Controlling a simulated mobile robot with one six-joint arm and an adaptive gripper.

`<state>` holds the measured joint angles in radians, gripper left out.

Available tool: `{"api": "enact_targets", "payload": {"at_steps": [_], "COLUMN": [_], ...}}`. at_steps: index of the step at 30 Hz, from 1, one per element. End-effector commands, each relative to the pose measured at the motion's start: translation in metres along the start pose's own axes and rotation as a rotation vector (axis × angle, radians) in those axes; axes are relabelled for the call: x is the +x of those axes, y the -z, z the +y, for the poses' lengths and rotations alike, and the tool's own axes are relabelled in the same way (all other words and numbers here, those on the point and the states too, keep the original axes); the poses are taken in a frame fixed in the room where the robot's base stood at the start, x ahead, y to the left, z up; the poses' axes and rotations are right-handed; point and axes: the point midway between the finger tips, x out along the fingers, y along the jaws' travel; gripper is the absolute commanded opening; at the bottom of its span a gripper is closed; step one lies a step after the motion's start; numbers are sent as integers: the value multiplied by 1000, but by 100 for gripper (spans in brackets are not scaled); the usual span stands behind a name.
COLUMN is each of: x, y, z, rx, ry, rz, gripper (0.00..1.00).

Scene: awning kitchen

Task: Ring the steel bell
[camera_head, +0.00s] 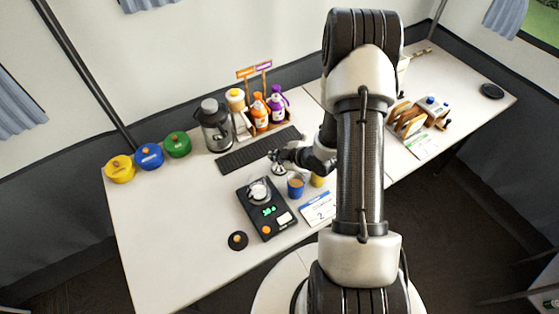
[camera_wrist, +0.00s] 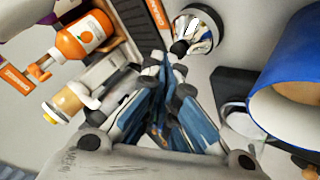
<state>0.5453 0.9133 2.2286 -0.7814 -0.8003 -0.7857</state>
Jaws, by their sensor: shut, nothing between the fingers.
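The steel bell (camera_wrist: 203,27) is a shiny dome with a black knob, at the top of the wrist view. In the head view the bell (camera_head: 279,170) stands on the white table between the black mat and the blue cup, partly hidden by my gripper. My gripper (camera_head: 276,156) is shut and empty, pointing down close to the bell. In the wrist view the shut fingers (camera_wrist: 163,75) lie just to the left of and below the bell's knob. I cannot tell whether they touch it.
A blue cup (camera_head: 295,188) stands close beside the bell, and a black scale (camera_head: 281,227) with a bowl lies in front. A black slatted mat (camera_head: 240,158) and a rack of bottles, including an orange one (camera_head: 259,116), are behind.

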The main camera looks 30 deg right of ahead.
Motion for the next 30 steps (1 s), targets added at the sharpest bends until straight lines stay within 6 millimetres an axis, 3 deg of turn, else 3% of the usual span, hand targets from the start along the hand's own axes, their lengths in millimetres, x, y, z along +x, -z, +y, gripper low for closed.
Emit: {"api": "enact_targets", "payload": {"at_steps": [22, 30], "x": [4, -4], "y": [-3, 3], "z": [-3, 3], "rx": [0, 0], "ry": [0, -1], "rz": [0, 0], "gripper": [0, 0]}}
